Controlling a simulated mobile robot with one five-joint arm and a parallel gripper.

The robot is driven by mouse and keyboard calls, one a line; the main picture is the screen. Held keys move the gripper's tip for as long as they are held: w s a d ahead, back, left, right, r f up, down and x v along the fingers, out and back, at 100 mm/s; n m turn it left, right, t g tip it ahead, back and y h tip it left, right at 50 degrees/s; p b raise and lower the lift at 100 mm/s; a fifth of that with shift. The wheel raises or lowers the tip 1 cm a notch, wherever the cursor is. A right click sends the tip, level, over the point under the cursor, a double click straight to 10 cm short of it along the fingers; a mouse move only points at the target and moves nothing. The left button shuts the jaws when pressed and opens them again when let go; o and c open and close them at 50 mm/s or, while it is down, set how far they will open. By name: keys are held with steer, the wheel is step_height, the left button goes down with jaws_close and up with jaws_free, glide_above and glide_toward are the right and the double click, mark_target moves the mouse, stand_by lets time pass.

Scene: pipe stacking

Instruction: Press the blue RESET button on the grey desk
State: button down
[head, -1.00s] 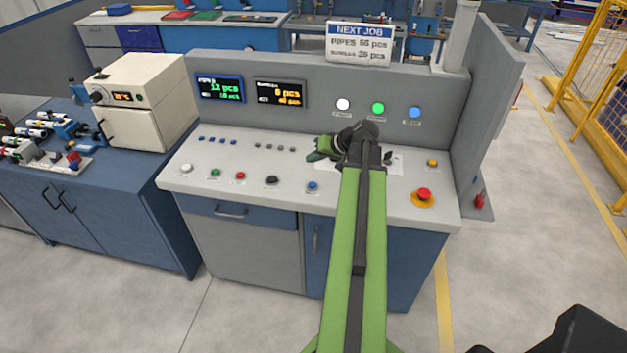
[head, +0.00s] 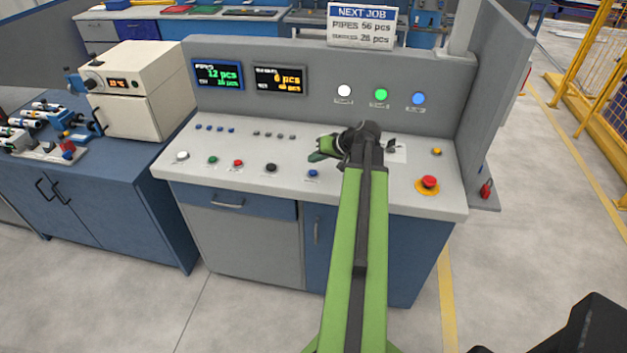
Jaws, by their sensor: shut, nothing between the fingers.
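The grey desk (head: 225,184) has a sloping top with a row of round buttons along its front. A blue button (head: 312,173) is at the right end of that row; its label is too small to read. My gripper (head: 315,157) is shut and empty. It points left above the desk top, just behind the blue button in the picture. A gap shows between them, and I cannot tell the height of the fingertips. My arm hides part of the desk to the right.
White, green (head: 212,160), red (head: 238,163) and black (head: 270,168) buttons line the front left. A red emergency button (head: 428,182) on an orange base is at right. The back panel (head: 310,82) carries two displays and three lamps. A cream oven (head: 140,90) stands at left.

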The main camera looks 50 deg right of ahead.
mark_target(315, 173)
steer(key=shift+f+b, duration=0.7)
steer(key=shift+f, duration=0.6)
stand_by(0.9)
steer(key=shift+f+b, duration=0.4)
steer(key=shift+f+b, duration=0.35)
steer(key=shift+b, duration=0.05)
stand_by(0.4)
stand_by(0.4)
steer(key=shift+r+p, duration=0.8)
steer(key=shift+p, duration=0.05)
steer(key=shift+r, duration=0.1)
step_height(315, 173, up, 5)
steer(key=p, duration=0.5)
